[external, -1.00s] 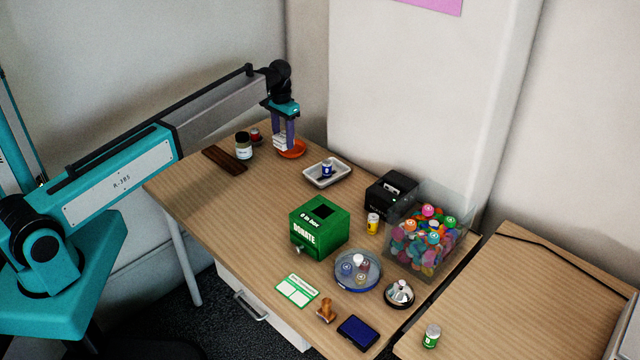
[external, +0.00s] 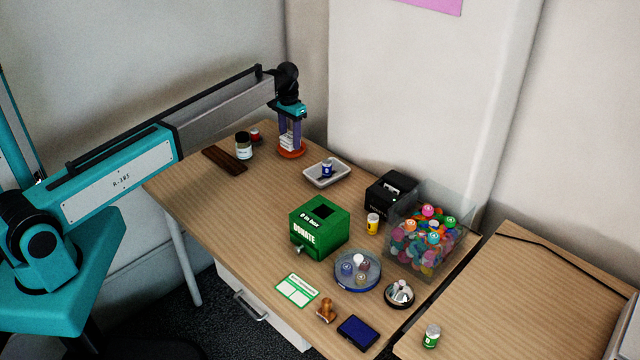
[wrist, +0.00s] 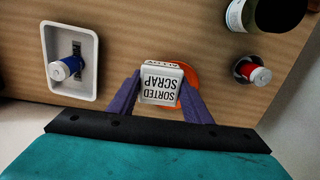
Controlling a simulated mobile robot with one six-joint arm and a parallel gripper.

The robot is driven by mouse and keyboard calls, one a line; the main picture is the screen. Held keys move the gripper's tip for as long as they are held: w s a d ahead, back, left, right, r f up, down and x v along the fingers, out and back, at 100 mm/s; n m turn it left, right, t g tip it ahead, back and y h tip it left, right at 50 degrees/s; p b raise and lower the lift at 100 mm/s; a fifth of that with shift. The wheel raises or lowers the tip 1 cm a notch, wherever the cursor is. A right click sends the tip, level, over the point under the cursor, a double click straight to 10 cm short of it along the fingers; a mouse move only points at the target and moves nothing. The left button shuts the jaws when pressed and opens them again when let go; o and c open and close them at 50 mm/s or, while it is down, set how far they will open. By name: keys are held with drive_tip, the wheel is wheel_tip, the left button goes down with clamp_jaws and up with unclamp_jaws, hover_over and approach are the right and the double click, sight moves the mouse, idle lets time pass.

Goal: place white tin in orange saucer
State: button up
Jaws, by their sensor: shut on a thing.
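The white tin (wrist: 161,83), lettered "SORTED SCRAP", is between the purple fingers of my gripper (wrist: 160,98). In the external view the tin (external: 288,142) is upright at the fingertips of my gripper (external: 290,143). The orange saucer (external: 291,155) lies on the table directly below it, partly covered by the fingers and tin. In the wrist view the tin hides most of the saucer (wrist: 189,76). I cannot tell whether the tin touches the saucer.
A jar (external: 243,150), a red tin (external: 255,135) and a dark wooden strip (external: 222,160) are to the left. A green donation box (external: 318,229) stands nearer the front.

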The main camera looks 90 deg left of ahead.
sight(290, 136)
drive_tip(key=shift+f, duration=0.95)
drive_tip(key=shift+f, duration=0.4)
drive_tip(key=o, duration=1.1)
drive_tip(key=shift+r, duration=0.1)
drive_tip(key=shift+r+b, duration=1.1)
drive_tip(key=shift+r, duration=5.25)
